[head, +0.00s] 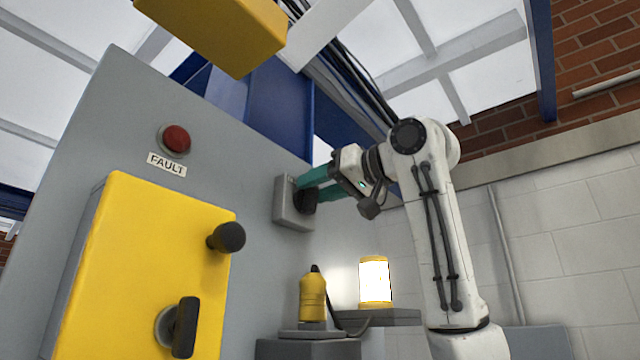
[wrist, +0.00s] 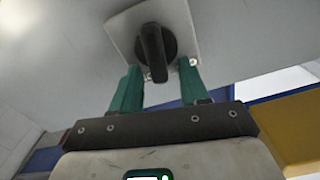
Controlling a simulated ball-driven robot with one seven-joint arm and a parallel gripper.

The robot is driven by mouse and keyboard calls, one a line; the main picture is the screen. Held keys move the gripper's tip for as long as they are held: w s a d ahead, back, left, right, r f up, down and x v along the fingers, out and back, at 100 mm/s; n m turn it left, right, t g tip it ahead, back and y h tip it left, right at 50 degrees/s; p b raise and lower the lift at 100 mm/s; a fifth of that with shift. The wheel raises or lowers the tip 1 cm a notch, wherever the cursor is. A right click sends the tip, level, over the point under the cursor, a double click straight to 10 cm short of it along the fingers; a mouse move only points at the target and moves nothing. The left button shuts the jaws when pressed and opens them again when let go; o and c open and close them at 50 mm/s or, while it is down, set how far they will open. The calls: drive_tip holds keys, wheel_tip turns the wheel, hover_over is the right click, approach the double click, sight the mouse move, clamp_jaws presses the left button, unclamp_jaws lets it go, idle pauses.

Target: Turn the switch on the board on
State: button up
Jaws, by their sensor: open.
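The grey board (head: 245,150) carries a switch with a pale square plate (head: 293,205) and a black rotary knob (head: 305,202). In the wrist view the plate (wrist: 118,22) and the knob (wrist: 151,45) show close up, the knob's bar pointing roughly along my fingers. My gripper (head: 306,188) has teal fingers and is open at the switch. In the wrist view my gripper (wrist: 160,68) has one fingertip on each side of the bar's near end, with gaps visible. I cannot tell any contact. My fingers partly hide the switch in the head view.
A yellow box (head: 130,270) with a black knob (head: 228,237) and a black handle (head: 184,328) juts out at left. A red button (head: 175,138) sits above a FAULT label (head: 166,165). A yellow bottle-shaped thing (head: 313,297) and a lit lamp (head: 375,280) stand below my gripper.

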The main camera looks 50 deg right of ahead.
drive_tip(key=shift+c, duration=0.4)
clamp_jaws()
drive_tip(key=shift+d+f+m+b, duration=0.1)
drive_tip(key=shift+d+m+b, duration=0.1)
drive_tip(key=shift+m, duration=0.9)
drive_tip(key=shift+d+f+m+b, duration=0.1)
drive_tip(key=shift+d+m+b, duration=0.1)
drive_tip(key=shift+m, duration=0.9)
drive_tip(key=shift+d+f+m+b, duration=0.1)
drive_tip(key=shift+d+m+b, duration=0.1)
drive_tip(key=shift+m, duration=0.9)
drive_tip(key=shift+o, duration=0.4)
unclamp_jaws()
